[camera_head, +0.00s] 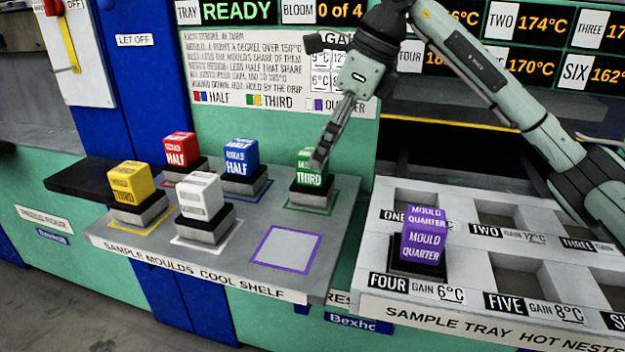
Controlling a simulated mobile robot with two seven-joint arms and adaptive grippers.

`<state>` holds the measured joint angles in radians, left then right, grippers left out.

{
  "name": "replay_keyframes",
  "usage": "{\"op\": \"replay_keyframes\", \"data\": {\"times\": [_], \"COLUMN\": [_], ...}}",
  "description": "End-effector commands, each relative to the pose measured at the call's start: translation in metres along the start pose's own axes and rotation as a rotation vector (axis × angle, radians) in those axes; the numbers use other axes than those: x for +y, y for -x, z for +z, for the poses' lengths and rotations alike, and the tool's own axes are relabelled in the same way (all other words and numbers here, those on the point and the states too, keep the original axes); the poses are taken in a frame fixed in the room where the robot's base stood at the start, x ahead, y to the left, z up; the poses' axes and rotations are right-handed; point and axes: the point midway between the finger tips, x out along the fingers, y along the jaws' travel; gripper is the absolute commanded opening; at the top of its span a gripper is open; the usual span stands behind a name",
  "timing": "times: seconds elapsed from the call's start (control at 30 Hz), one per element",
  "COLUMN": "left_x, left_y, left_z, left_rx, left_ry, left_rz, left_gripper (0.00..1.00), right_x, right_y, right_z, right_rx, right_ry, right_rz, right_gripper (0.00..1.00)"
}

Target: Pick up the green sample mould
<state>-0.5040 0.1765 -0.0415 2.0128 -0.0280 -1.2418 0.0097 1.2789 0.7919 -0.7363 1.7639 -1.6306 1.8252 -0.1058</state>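The green sample mould (307,180), marked THIRD, stands upright on a dark and grey base in a green-outlined square at the back right of the cool shelf (160,255). My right gripper (320,155) points down at it, its arm coming in from the upper right. The fingertips overlap the mould's top right part in the picture. The fingers line up edge-on, so I cannot tell whether they are open, or whether they touch or straddle the mould. My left gripper is not in view.
Red (181,148), blue (241,157), yellow (130,182) and white (199,196) moulds stand on the same shelf. A purple-outlined square (285,249) is empty. A purple mould (424,240) sits in nest FOUR of the hot tray (470,318). A sign board (250,65) rises behind.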

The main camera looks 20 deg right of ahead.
Motion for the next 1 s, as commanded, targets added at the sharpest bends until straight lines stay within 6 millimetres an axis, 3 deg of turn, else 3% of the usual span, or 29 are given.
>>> {"op": "replay_keyframes", "data": {"times": [0.37, 0.67, 1.0], "left_x": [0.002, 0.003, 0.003], "left_y": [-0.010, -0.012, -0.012], "left_z": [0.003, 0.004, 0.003], "left_rx": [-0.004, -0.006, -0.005], "left_ry": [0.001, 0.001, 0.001], "left_rz": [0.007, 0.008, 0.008], "left_gripper": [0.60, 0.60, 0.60], "right_x": [0.003, 0.002, 0.002], "right_y": [-0.051, -0.056, -0.056], "right_z": [0.003, 0.003, 0.003], "right_rx": [0.000, -0.001, -0.001], "right_ry": [0.000, 0.001, 0.001], "right_rz": [0.002, -0.001, -0.001], "right_gripper": [0.79, 0.79, 0.38]}}
